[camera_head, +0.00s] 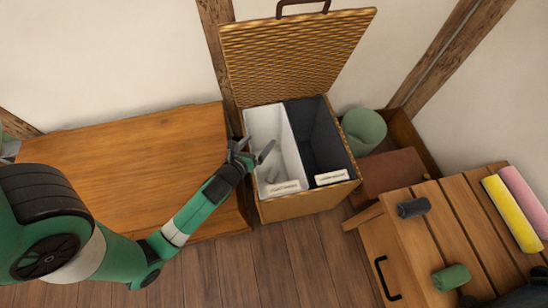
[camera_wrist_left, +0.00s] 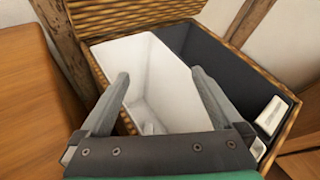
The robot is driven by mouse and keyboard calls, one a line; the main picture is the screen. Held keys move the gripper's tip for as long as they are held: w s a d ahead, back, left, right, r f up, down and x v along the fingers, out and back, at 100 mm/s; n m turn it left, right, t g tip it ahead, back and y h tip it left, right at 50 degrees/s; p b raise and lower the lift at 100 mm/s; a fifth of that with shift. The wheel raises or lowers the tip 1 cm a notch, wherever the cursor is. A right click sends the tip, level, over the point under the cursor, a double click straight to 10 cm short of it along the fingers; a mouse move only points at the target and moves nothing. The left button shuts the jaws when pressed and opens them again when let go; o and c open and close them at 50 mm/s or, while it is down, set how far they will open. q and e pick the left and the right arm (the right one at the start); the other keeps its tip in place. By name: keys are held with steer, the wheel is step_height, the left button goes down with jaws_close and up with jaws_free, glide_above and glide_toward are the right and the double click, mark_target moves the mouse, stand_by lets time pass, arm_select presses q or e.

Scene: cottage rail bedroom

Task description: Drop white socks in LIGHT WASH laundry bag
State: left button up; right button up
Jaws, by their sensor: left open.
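The white-lined compartment (camera_head: 262,125) is on the left side of an open wicker hamper. A pale label (camera_head: 284,187) on its front rim is too small to read surely. A small whitish lump, probably the white socks (camera_wrist_left: 149,128), lies low inside this compartment in the left wrist view, partly hidden by the gripper. My left gripper (camera_head: 255,152) is over the white compartment with its fingers spread and nothing between them. In the left wrist view the open fingers (camera_wrist_left: 160,76) frame the white lining.
The dark compartment (camera_head: 312,130) is beside the white one, with its own label (camera_head: 331,177). The wicker lid (camera_head: 295,55) stands open behind. A wooden surface (camera_head: 130,150) is at left. A slatted bench (camera_head: 405,245) at right holds a dark roll (camera_head: 413,207) and green roll (camera_head: 451,277).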

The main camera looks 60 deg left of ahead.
arm_select(q)
steer(key=p+v, duration=0.1)
steer(key=v, duration=0.5)
steer(key=shift+s+d, duration=0.15)
steer(key=shift+s, duration=0.05)
arm_select(e)
step_height(320, 180, up, 2)
arm_select(q)
steer(key=shift+r, duration=0.15)
